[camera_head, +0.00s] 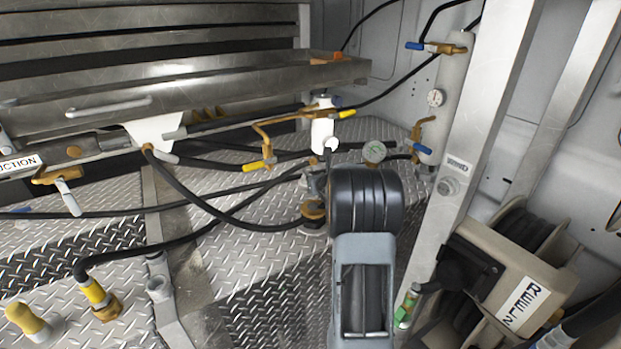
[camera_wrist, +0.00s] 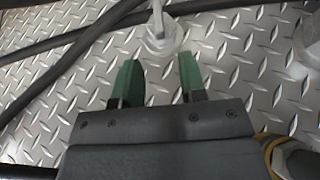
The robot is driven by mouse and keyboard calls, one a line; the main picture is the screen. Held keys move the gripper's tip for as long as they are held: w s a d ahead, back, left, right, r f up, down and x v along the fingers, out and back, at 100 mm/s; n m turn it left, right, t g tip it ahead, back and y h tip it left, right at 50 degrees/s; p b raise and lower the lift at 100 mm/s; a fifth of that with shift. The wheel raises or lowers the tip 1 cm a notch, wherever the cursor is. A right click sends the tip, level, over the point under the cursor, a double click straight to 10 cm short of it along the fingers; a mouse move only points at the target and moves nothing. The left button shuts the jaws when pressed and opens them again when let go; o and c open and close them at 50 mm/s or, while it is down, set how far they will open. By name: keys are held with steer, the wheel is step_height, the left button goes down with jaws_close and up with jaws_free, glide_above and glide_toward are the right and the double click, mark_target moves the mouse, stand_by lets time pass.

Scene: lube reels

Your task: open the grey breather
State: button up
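In the wrist view my gripper (camera_wrist: 158,72) is open, with its two green fingers apart and nothing between them. A pale grey round fitting with an upright stem or lever (camera_wrist: 160,38) stands on the diamond plate just beyond the fingertips, roughly in line with the gap. It looks like the grey breather, but I cannot be sure, and its top is cut off by the picture edge. In the head view my dark arm covers the lower middle, and my gripper's fingers cannot be made out there.
Black hoses (camera_wrist: 75,50) cross the plate left of and behind the fitting. A grey part (camera_wrist: 308,35) stands at the right edge. In the head view, a yellow-collared hose end (camera_head: 95,292) is at lower left, and a reel box (camera_head: 515,275) and metal post (camera_head: 475,130) are at right.

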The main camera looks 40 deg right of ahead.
steer(key=shift+p+x, duration=0.4)
steer(key=shift+x, duration=2.8)
steer(key=shift+a, duration=0.1)
steer(key=shift+c, duration=0.4)
jaws_close()
